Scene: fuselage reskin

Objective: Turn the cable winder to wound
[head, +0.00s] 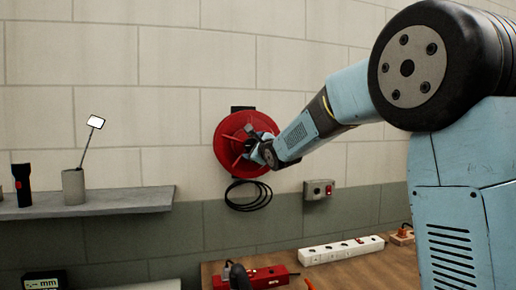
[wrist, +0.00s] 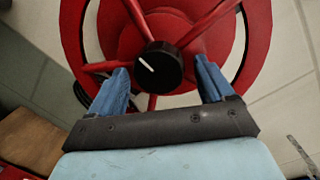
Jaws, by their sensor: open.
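The cable winder (head: 229,150) is a red spoked reel mounted on the block wall, with a black cable (head: 248,197) looped below it. In the wrist view the red reel (wrist: 222,45) fills the upper part, with a black knob (wrist: 158,68) bearing a white line at its hub. The line points to the upper left. My gripper (wrist: 160,84) is open, its blue fingers on either side of the knob and apart from it. In the head view my gripper (head: 254,149) is at the reel's front, partly hiding its right side.
Below, a wooden bench (head: 345,270) holds a white power strip (head: 341,250) and a red tool (head: 262,277). A shelf (head: 120,202) at left carries a cup (head: 73,187) and a flashlight (head: 22,184).

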